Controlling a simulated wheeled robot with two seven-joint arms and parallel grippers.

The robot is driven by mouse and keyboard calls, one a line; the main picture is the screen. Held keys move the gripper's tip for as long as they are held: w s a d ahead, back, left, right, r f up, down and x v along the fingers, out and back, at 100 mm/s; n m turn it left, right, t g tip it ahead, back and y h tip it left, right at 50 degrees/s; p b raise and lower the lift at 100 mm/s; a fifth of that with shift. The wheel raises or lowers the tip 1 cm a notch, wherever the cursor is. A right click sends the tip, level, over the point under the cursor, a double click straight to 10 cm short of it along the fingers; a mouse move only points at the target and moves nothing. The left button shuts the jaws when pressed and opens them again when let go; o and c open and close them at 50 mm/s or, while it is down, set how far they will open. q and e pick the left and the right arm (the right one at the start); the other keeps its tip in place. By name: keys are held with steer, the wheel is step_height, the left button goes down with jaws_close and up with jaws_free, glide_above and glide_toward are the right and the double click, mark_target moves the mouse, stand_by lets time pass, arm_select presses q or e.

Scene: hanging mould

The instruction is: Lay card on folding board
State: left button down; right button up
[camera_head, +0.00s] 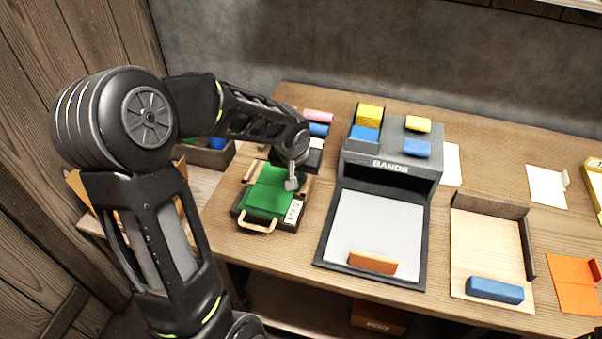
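The folding board (295,212) is a dark board with a label that seems to read "FOLD", at the left of the table. It has a pale wooden handle at its front and wooden strips at its sides. A green card (266,197) lies over the board's middle, or very close above it; I cannot tell if it is flat against it. My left gripper (291,184) points down at the card's right edge. Its fingers look close together, but whether they grip the card is too small to tell. My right gripper is out of view.
The "BANDS" stand (390,167) with yellow and blue blocks is right of the board, a grey panel (372,232) before it. Farther right are a wooden tray (486,250) with a blue block and an orange sheet (573,283). Pink and blue rolls (318,122) lie behind my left gripper.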

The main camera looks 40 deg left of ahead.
arm_select(q)
steer(key=shift+f+b, duration=0.25)
steer(key=shift+b, duration=0.05)
steer(key=c, duration=2.1)
jaws_free()
steer(key=o, duration=0.5)
steer(key=shift+o, duration=0.2)
steer(key=v, duration=0.7)
steer(key=shift+r, duration=0.35)
steer(key=shift+s+d, duration=0.1)
steer(key=shift+s, duration=0.05)
